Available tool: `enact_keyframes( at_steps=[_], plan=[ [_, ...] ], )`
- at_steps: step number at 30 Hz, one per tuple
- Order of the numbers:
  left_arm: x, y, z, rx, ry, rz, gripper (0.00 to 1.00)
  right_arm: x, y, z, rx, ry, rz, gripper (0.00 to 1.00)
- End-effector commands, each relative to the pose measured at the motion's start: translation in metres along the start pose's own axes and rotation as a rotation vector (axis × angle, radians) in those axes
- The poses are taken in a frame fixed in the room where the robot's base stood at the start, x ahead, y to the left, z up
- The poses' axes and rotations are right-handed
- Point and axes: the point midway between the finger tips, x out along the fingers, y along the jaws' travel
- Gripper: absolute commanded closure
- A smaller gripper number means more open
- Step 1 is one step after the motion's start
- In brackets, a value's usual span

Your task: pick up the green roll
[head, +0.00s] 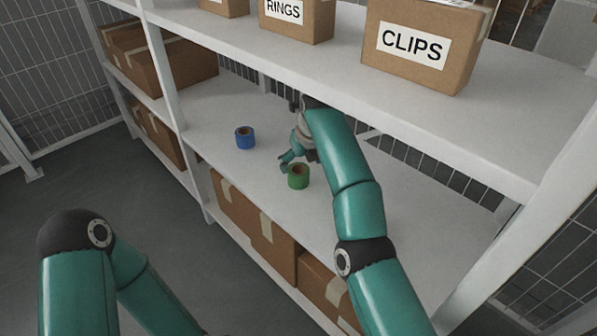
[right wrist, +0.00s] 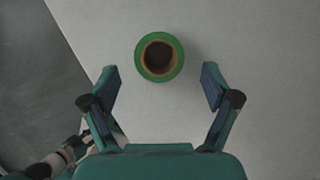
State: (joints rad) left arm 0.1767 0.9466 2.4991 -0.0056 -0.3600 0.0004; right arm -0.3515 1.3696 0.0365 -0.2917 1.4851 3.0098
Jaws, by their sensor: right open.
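The green roll (head: 298,177) stands on the middle shelf near its front edge. The right wrist view shows the green roll (right wrist: 159,57) from above, with its brown core and dark hole. My right gripper (head: 290,160) is just beside the roll in the head view. In the right wrist view my right gripper (right wrist: 160,84) is open, its fingers apart and empty, with the roll lying ahead between the lines of the two fingertips. My left arm shows at the lower left of the head view, but its gripper is out of view.
A blue roll (head: 245,138) stands on the same shelf to the left. The upper shelf (head: 300,60) above holds a CLIPS box (head: 425,45) and a RINGS box (head: 297,18). Cardboard boxes (head: 262,222) sit below. The middle shelf is clear around the rolls.

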Motion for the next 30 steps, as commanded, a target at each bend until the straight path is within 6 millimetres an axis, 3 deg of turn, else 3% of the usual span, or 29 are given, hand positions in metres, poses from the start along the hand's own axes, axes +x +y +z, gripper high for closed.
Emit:
enact_keyframes(
  at_steps=[10,13,22,30],
  plan=[
    [0.024,-0.009,0.0,0.0,0.0,0.0,0.6,0.041,0.006,-0.01,-0.008,0.001,0.004,0.13],
    [0.007,-0.003,0.0,0.0,0.0,0.0,0.6,0.045,0.006,-0.005,-0.007,-0.002,0.004,0.13],
    [0.006,-0.002,0.0,0.0,0.0,0.0,0.6,0.054,0.007,-0.003,-0.009,-0.014,0.004,0.13],
    [0.007,-0.002,0.0,0.0,0.0,0.0,0.6,0.053,0.007,-0.003,-0.009,-0.016,0.004,0.56]
  ],
)
